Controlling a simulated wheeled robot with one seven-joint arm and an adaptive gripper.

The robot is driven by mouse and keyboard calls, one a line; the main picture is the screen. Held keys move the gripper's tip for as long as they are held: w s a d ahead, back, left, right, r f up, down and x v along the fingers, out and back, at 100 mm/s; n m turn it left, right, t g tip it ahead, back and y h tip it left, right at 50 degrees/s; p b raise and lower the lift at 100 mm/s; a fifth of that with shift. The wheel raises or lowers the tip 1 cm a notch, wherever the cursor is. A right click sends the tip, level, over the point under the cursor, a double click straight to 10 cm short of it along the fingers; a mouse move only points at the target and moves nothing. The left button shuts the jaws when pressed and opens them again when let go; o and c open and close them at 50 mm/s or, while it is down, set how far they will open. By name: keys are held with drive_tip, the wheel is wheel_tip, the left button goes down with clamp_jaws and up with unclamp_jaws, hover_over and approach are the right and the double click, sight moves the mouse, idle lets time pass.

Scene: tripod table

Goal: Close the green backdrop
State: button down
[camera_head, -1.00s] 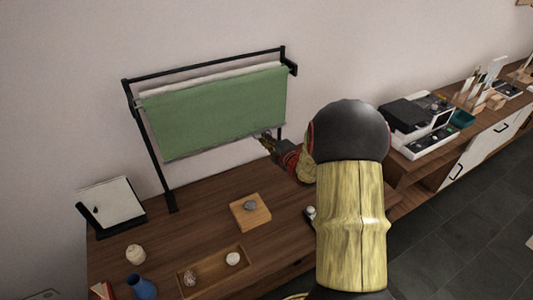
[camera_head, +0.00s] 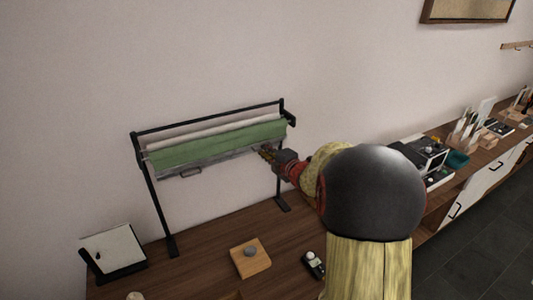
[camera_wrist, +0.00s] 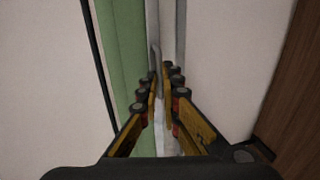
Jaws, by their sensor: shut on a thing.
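The green backdrop (camera_head: 215,143) hangs as a narrow strip from a black stand on the wooden table. A pale roll shows above it. A grey bottom bar (camera_head: 215,160) runs along its lower edge, with a small handle (camera_head: 190,172) below it. My gripper (camera_head: 266,154) is at the right end of this bar, shut on it. In the wrist view the fingertips (camera_wrist: 161,76) close around the bar, beside the green cloth (camera_wrist: 118,60). The fingers partly hide the exact contact.
The black stand (camera_head: 155,205) rises from the table (camera_head: 210,225) against a pale wall. A white panel on a black base (camera_head: 115,250), a wooden block with a grey stone (camera_head: 250,260) and a small dark device (camera_head: 313,264) lie on the table. A cluttered sideboard is at right.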

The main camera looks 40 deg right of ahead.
drive_tip(key=shift+r, duration=0.4)
drive_tip(key=c, duration=2.3)
unclamp_jaws()
drive_tip(key=o, duration=0.3)
drive_tip(key=shift+f, duration=0.1)
drive_tip(key=v, duration=1.2)
drive_tip(key=shift+f, duration=0.15)
drive_tip(key=shift+a, duration=0.1)
